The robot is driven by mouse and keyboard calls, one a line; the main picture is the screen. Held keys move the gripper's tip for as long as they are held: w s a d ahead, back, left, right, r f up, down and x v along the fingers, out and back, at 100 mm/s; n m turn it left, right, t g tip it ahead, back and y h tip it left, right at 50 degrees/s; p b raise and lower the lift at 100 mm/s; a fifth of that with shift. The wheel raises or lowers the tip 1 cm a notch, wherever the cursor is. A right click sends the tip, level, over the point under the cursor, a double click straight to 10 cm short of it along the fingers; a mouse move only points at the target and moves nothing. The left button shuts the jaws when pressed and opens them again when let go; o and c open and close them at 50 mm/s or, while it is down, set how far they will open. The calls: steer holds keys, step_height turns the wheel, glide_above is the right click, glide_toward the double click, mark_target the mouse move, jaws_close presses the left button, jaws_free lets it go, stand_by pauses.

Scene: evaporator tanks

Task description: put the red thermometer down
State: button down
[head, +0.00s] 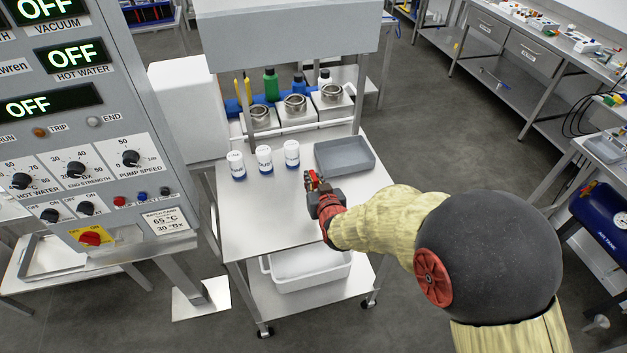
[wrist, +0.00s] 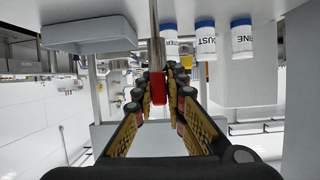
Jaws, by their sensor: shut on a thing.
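The red thermometer (wrist: 158,90) shows in the wrist view as a red handle with a thin metal stem, held between the fingertips of my gripper (wrist: 161,80). The stem runs toward the trolley top, which lies at the top of that picture. In the head view my gripper (head: 316,184) is over the right part of the steel trolley top (head: 265,215), just in front of the grey tray (head: 352,166). The thermometer is too small there to make out clearly. I cannot tell whether its stem touches the surface.
Three white jars with blue bases, the middle one (head: 264,160) among them, stand left of the tray. Behind them are steel pots (head: 295,104) and a green bottle (head: 271,84). A control panel (head: 85,130) stands at left. The front trolley top is clear.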

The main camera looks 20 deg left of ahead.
steer(key=shift+f, duration=0.2)
steer(key=c, duration=1.9)
jaws_free()
steer(key=shift+o, duration=0.4)
steer(key=shift+r, duration=0.15)
steer(key=shift+s+r, duration=0.1)
steer(key=shift+r, duration=0.1)
steer(key=p+v, duration=0.1)
steer(key=v, duration=1)
steer(key=shift+s+d, duration=0.3)
